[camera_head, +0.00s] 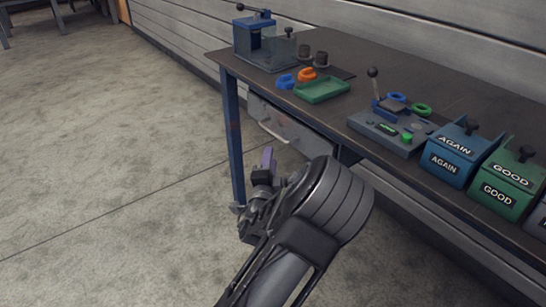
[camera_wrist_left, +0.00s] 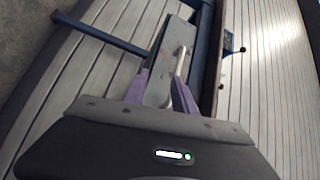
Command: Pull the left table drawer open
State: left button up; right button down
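The left table drawer (camera_head: 300,131) is a grey box under the left end of the dark-topped table (camera_head: 420,75). It has a pale bar handle (camera_head: 272,134) on its front. My left gripper (camera_head: 267,158) is just in front of and below the drawer. In the left wrist view the gripper (camera_wrist_left: 160,84) has its two purple fingers spread apart. The drawer (camera_wrist_left: 170,47) and its handle (camera_wrist_left: 180,66) show ahead, with the handle close to the right finger. I cannot tell whether they touch. My right gripper is out of view.
On the table are a blue press (camera_head: 265,42), a green tray (camera_head: 322,90), a grey control box (camera_head: 388,131), and blue (camera_head: 452,152) and green (camera_head: 507,185) bins. A blue table leg (camera_head: 234,140) stands left of my gripper. The floor (camera_head: 100,180) at left is clear.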

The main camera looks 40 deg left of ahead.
aim_at(273, 133)
pick_arm(q)
jog(key=r, duration=0.1)
jog(key=r+t, duration=0.1)
jog(key=r, duration=0.1)
jog(key=shift+w+a+m+y, duration=0.2)
jog(key=shift+m+y, duration=0.1)
jog(key=shift+m, duration=0.1)
jog(key=b+x, duration=0.1)
jog(key=x, duration=0.6)
jog(key=shift+w+a, duration=0.15)
jog(key=shift+w, duration=0.2)
grip_shut()
dwell(0.9)
